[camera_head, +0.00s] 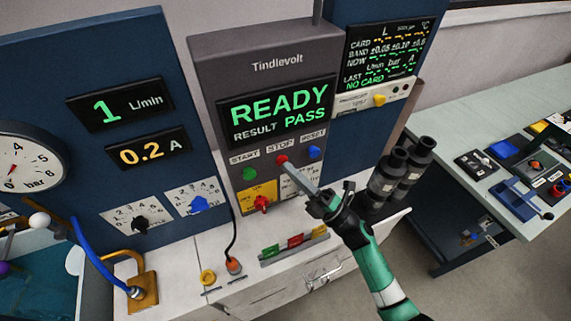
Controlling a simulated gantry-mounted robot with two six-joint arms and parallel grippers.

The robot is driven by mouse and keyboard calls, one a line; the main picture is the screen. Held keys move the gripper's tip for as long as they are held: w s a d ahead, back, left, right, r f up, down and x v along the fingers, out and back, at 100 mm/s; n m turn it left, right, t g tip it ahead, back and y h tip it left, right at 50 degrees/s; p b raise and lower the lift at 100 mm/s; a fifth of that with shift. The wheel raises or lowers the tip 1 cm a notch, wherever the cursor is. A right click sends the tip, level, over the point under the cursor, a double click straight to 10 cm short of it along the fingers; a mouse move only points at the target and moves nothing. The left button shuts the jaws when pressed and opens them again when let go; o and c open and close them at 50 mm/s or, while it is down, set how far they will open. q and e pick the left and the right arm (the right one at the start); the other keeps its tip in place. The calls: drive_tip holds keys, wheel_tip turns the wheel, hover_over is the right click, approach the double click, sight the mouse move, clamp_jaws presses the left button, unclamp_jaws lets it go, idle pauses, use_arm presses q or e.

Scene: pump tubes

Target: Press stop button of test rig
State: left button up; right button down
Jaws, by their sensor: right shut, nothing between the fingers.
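The test rig (259,52) is a grey Tindlevolt panel whose screen reads READY, RESULT PASS. Its red stop button (282,159) sits under the STOP label, between the green start button (249,173) and the blue reset button (314,152). My right gripper (290,168) is shut and empty. Its fingertips are just below the stop button in the picture; I cannot tell whether they touch it. My left gripper is not in view.
A red knob (261,203) sits below the buttons. Black cylinders (388,180) stand to the right of the panel. A small rack (294,246) with green and red blocks lies on the white bench. A side table (470,115) holds several parts.

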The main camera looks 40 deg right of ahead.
drive_tip(key=shift+w+d+f, duration=0.15)
idle(0.7)
drive_tip(key=s, duration=0.1)
drive_tip(key=s+a+p, duration=0.1)
drive_tip(key=s, duration=0.1)
drive_tip(key=s+a+p, duration=0.1)
drive_tip(key=s, duration=0.1)
drive_tip(key=shift+s+a+r, duration=0.15)
drive_tip(key=shift+r, duration=0.05)
idle(0.7)
